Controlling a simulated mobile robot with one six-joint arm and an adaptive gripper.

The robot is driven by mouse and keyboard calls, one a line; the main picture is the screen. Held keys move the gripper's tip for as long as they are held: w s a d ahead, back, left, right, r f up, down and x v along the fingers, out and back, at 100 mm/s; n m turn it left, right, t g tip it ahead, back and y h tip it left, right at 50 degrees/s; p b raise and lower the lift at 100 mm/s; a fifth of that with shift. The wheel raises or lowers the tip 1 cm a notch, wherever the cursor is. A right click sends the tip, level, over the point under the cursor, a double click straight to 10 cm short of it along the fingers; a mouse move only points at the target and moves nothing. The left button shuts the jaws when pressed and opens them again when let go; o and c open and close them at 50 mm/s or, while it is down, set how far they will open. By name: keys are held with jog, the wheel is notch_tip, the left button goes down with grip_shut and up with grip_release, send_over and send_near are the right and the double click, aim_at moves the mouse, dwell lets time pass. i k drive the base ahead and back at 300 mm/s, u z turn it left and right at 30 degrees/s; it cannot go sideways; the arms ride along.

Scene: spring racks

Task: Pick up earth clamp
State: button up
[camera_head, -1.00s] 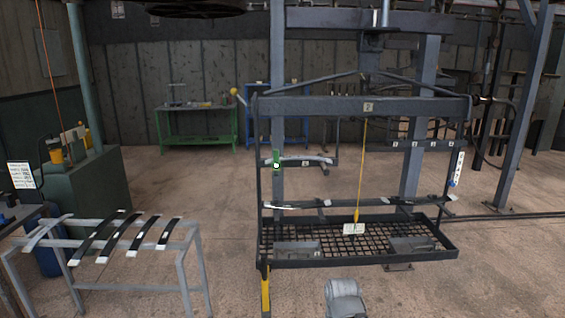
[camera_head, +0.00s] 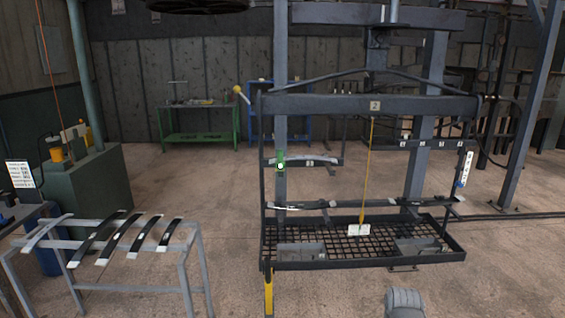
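A small green item with a pale mark (camera_head: 280,160) is on the left side of the dark rack frame, by the upper left bar. It may be the earth clamp, but it is too small to tell for sure. No other thing in view is clearly an earth clamp. A grey rounded part, which looks like part of my arm, shows at the bottom edge, right of centre. My gripper's fingers are not seen.
The dark spring rack (camera_head: 370,104) has a mesh tray (camera_head: 366,266) low down and a yellow strap (camera_head: 371,170) hanging in its middle. A grey stand (camera_head: 186,262) with several dark leaf springs is at left. Bare floor lies between them.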

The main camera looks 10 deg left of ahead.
aim_at(280, 164)
jog(key=z, duration=0.1)
jog(key=i, duration=1)
jog(key=u, duration=0.05)
